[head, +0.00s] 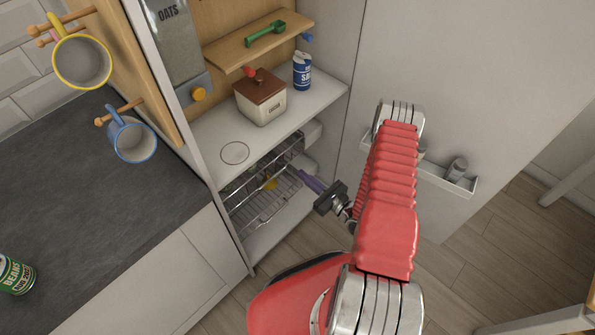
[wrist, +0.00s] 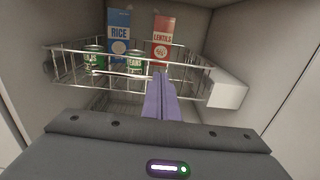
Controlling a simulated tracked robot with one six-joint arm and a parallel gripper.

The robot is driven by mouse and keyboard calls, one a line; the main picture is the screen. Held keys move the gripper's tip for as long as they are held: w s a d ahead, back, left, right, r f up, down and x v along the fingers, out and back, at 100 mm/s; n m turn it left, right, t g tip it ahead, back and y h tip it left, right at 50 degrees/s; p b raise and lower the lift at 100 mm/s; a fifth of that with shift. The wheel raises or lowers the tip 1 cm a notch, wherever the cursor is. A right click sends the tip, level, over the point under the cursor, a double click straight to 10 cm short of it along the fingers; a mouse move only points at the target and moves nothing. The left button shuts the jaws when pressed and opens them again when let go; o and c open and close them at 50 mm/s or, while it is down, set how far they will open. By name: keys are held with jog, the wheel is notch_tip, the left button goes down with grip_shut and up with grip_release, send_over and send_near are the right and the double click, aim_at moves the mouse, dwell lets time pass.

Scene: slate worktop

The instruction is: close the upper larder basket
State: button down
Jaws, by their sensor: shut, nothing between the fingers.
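The upper larder basket (wrist: 75,55) is a wire basket in the wrist view, holding a blue rice box (wrist: 118,35), a red lentils box (wrist: 163,40) and green cans (wrist: 134,64). It also shows under the white shelf in the head view (head: 262,163), its contents mostly hidden there. My gripper (wrist: 161,84) has its purple fingers shut and empty. They point at the middle of the basket's front, close to the front wire; I cannot tell whether they touch it. In the head view my gripper (head: 304,178) is in front of the larder opening.
A lower wire rack (head: 268,207) lies below, with something yellow (head: 270,184) seen there. The white shelf (head: 205,125) above carries a brown-lidded canister (head: 262,104) and a blue salt tub (head: 302,72). The open door has a small rack (head: 433,175) at right.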

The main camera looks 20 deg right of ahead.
jog(key=v, duration=0.4)
jog(key=shift+s, duration=0.1)
dwell(0.6)
